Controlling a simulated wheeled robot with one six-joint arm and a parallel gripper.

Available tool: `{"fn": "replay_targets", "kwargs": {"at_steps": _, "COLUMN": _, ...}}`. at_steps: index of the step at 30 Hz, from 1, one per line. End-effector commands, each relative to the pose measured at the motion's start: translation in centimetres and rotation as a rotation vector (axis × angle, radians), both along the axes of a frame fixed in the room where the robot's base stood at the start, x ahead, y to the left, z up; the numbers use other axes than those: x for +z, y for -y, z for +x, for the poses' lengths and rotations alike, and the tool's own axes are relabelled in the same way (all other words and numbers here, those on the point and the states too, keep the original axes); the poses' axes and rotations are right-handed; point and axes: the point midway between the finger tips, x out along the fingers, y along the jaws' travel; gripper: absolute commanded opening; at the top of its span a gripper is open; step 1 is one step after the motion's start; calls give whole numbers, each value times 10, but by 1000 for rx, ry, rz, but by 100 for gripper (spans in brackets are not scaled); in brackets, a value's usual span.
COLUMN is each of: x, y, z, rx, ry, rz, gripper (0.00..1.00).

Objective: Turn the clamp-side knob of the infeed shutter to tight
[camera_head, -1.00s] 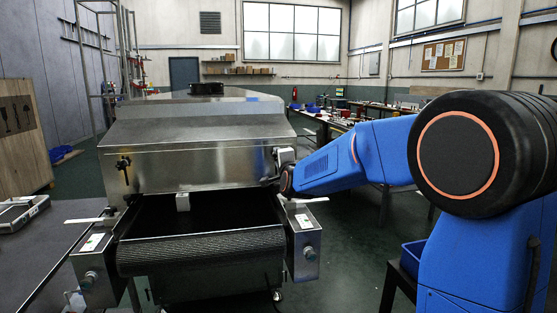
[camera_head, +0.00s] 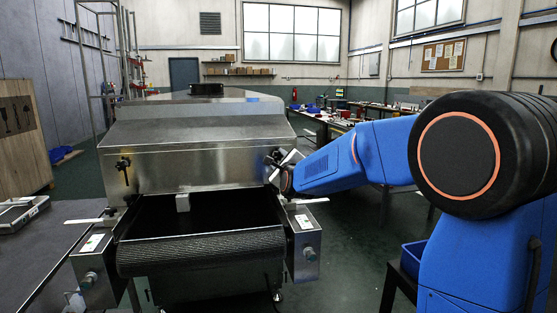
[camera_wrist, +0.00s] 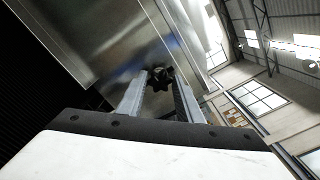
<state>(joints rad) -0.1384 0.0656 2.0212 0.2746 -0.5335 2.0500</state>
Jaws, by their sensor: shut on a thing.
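The dryer's infeed shutter (camera_head: 185,168) is a bare metal panel above the dark opening. A small black lobed knob (camera_wrist: 159,76) at its right side shows in the wrist view between the two fingers of my gripper (camera_wrist: 160,84). My gripper is shut on this knob, with a finger on either side. In the head view my gripper (camera_head: 280,157) is at the shutter's right edge, and the knob there is mostly hidden by it. Another black knob (camera_head: 123,163) sits on the shutter's left side, away from my gripper.
A dark mesh conveyor belt (camera_head: 200,250) comes out below the shutter. Metal boxes with dials stand at its left (camera_head: 92,270) and right (camera_head: 304,245). A dark table (camera_head: 45,245) with a scale (camera_head: 22,212) is at the left. A blue bin (camera_head: 412,257) is at the right.

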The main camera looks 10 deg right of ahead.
Motion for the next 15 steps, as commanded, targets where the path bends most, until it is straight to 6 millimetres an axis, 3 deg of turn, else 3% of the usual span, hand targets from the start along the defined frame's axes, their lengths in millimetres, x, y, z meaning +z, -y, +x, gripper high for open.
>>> {"fn": "replay_targets", "kwargs": {"at_steps": 15, "x": -3, "y": 1, "z": 0, "rx": -1, "ry": -5, "rz": 87, "gripper": 10}}
